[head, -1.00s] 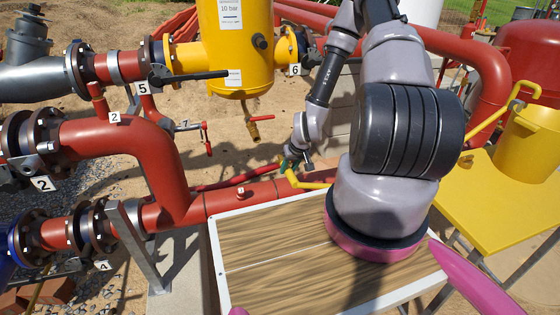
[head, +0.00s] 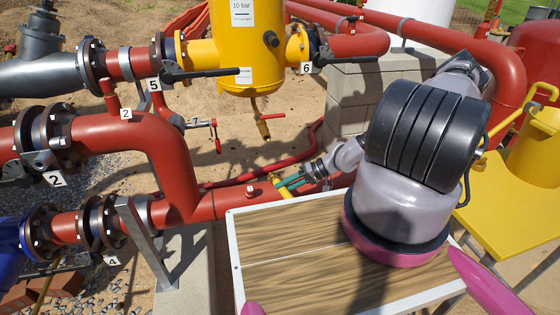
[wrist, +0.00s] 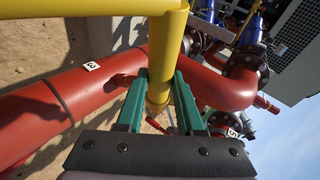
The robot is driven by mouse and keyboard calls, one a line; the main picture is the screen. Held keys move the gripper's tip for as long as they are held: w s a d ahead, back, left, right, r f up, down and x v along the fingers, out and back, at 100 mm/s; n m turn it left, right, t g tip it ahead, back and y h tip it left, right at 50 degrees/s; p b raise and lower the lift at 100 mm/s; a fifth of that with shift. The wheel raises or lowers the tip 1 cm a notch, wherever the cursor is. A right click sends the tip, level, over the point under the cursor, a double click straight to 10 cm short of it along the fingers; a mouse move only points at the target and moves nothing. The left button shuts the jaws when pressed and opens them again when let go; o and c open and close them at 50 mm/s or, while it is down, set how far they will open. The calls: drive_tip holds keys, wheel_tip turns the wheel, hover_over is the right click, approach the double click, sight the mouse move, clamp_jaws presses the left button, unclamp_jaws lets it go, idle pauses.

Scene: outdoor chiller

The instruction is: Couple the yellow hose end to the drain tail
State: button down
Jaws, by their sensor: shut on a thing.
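The yellow hose end (wrist: 160,88) is between the green fingers of my gripper (wrist: 158,95) in the wrist view, which are shut on it. In the head view my gripper (head: 292,183) is low beside the red pipe, and a short yellow part of the hose end (head: 275,179) shows at its tip. The drain tail (head: 263,128) hangs under the yellow vessel (head: 243,50), below a valve with a red lever. The hose end is below the drain tail in the picture and apart from it. The drain tail cannot be made out clearly in the wrist view.
A wood-topped table (head: 300,268) stands in front, under my arm. Red pipes (head: 150,150) run on the left and behind the gripper. A grey block wall (head: 345,90) stands behind. A yellow bucket (head: 530,145) is on a yellow stand (head: 500,200) at right.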

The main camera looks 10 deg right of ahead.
drive_tip(key=w+r+y, duration=0.1)
drive_tip(key=w+m+y, duration=0.1)
drive_tip(key=w, duration=0.1)
drive_tip(key=w+a+r, duration=0.1)
drive_tip(key=w, duration=0.1)
drive_tip(key=shift+a+r+m+t+y, duration=0.1)
drive_tip(key=shift+r+m+t+y, duration=0.2)
drive_tip(key=shift+m+t+y, duration=0.1)
drive_tip(key=w+t, duration=0.1)
drive_tip(key=w+d+r+m, duration=0.1)
drive_tip(key=w+r+m+t+y, duration=0.1)
drive_tip(key=w, duration=0.1)
drive_tip(key=shift+d+r+t, duration=0.15)
drive_tip(key=shift+d+t, duration=0.1)
drive_tip(key=shift+t, duration=0.05)
drive_tip(key=shift+w+d, duration=0.1)
drive_tip(key=shift+w, duration=2.85)
drive_tip(key=shift+w, duration=1.25)
drive_tip(key=shift+w, duration=0.4)
